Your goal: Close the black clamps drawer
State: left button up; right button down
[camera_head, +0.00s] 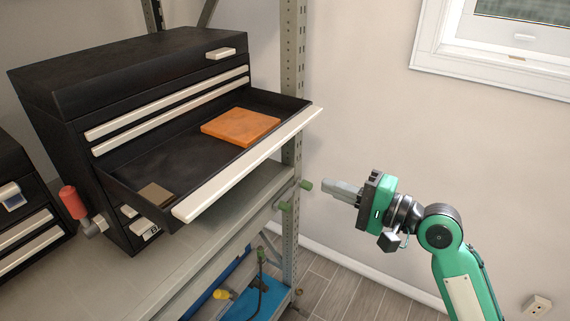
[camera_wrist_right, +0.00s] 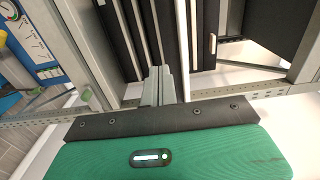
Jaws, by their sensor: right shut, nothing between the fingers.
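A black tool chest (camera_head: 130,65) stands on the rack shelf. One of its drawers (camera_head: 185,160) is pulled well out, with a long pale handle strip (camera_head: 250,160) along its front. Inside lie an orange square block (camera_head: 240,127) and a small brown block (camera_head: 155,194). I cannot read a label on this drawer. My right gripper (camera_head: 328,184) is shut and empty, to the right of the drawer front and apart from it in the head view. In the right wrist view its fingers (camera_wrist_right: 163,72) point toward dark drawer faces with pale strips. My left gripper is out of view.
A grey rack post (camera_head: 292,60) rises behind the drawer's right end. Green-tipped parts (camera_head: 305,185) stick out near the shelf edge, close to my gripper. A red-handled tool (camera_head: 73,203) stands beside the chest, and another black chest (camera_head: 20,220) is at left.

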jog(key=p, duration=0.5)
send_near(226, 146)
jog(key=v, duration=0.3)
jog(key=shift+d+f, duration=0.2)
jog(key=shift+f, duration=0.05)
jog(key=shift+a, duration=0.1)
jog(key=x, duration=1.3)
jog(key=shift+w, duration=0.15)
